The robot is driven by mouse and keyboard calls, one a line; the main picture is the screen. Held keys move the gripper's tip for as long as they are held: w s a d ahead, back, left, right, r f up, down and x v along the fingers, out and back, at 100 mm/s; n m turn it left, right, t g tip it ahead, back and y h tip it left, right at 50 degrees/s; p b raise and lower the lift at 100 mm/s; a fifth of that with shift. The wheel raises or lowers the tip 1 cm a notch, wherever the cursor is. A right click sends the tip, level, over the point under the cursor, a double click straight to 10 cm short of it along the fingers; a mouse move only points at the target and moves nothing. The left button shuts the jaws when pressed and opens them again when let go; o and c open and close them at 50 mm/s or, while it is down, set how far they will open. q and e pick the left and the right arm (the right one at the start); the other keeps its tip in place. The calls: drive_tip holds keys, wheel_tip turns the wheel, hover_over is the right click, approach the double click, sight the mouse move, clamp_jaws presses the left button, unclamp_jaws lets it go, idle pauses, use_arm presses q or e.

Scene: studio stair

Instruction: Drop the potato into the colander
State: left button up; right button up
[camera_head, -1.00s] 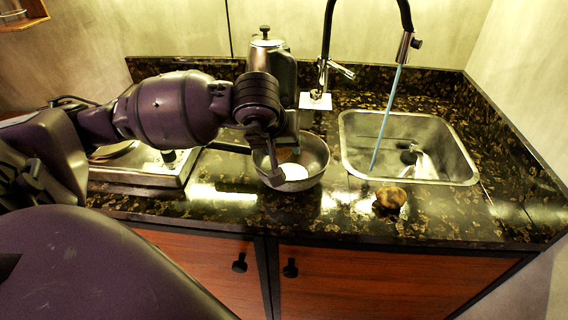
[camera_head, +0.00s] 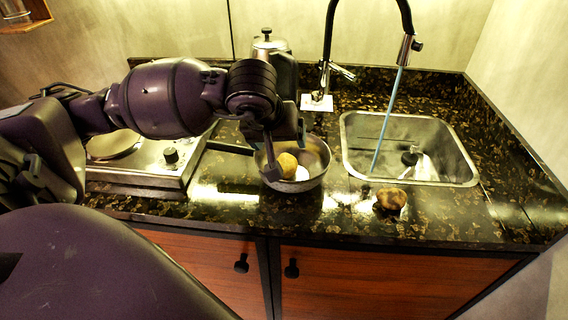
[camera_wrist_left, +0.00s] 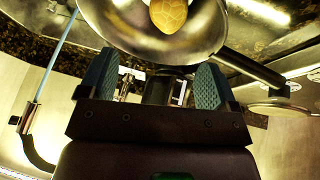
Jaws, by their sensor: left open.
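The colander (camera_head: 318,172) is a shiny metal bowl on the counter, left of the sink; it also shows at the top of the left wrist view (camera_wrist_left: 200,35). A yellowish-brown, rounded potato (camera_head: 287,165) lies inside it, partly hidden by my gripper in the head view. In the left wrist view the potato (camera_wrist_left: 168,14) is cut off by the top edge. My left gripper (camera_head: 286,152) is over the colander's left side. Its two teal-padded fingers stand apart, with nothing between them in the left wrist view (camera_wrist_left: 152,82). My right gripper is out of view.
A dark brown roundish item (camera_head: 391,199) lies on the counter before the sink (camera_head: 430,180). Water runs from the black tap (camera_head: 404,48). A metal pot (camera_head: 268,45) stands behind the colander, a hob (camera_head: 145,170) to the left. The front right counter is clear.

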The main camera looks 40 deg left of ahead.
use_arm(q)
drive_tip(key=v, duration=0.7)
drive_tip(key=shift+r+p, duration=0.2)
drive_tip(key=shift+p, duration=0.2)
drive_tip(key=shift+s, duration=0.15)
